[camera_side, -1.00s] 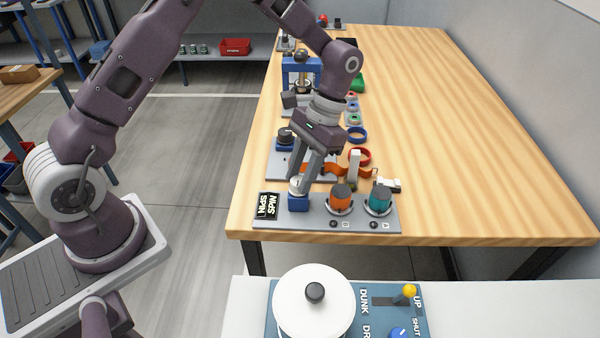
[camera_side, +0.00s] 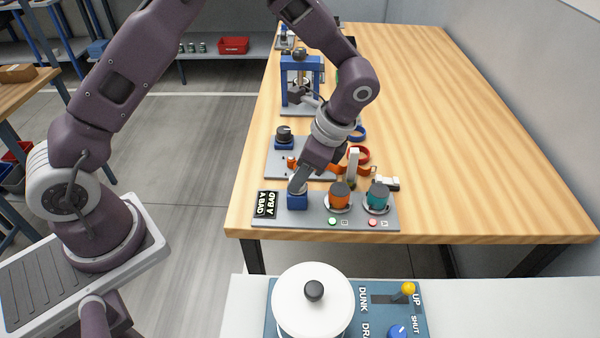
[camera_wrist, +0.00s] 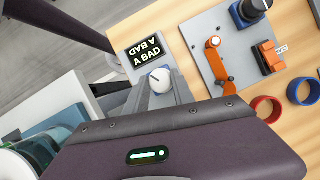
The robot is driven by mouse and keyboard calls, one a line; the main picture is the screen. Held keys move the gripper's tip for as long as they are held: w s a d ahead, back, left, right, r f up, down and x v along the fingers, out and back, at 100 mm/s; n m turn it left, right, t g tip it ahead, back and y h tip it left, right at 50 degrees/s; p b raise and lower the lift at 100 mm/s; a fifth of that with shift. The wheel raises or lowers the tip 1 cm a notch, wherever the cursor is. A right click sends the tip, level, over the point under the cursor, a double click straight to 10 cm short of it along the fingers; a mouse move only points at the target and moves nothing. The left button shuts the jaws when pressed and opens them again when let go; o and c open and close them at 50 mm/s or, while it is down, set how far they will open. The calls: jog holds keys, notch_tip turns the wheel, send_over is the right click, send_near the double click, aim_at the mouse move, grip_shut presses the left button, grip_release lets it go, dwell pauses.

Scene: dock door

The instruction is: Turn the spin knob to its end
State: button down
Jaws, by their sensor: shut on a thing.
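The spin knob is a pale round knob with a dark mark, seen in the wrist view (camera_wrist: 160,79). It sits on a small blue block (camera_side: 298,201) at the left of a grey panel (camera_side: 270,222). My gripper (camera_side: 298,184) points down onto the knob and is shut on it, hiding most of it in the side view. On the same panel stand an orange-topped part (camera_side: 340,194) and a teal-topped part (camera_side: 378,197).
The table's right side is clear.

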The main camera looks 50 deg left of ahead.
jog(key=shift+s+m+t+y, duration=0.1)
jog(key=shift+m+t+y, duration=0.4)
jog(key=shift+m, duration=1.6)
jog(key=shift+t, duration=0.3)
jog(key=c, duration=1.1)
grip_release()
jog(key=v, duration=0.7)
jog(key=shift+r, duration=0.1)
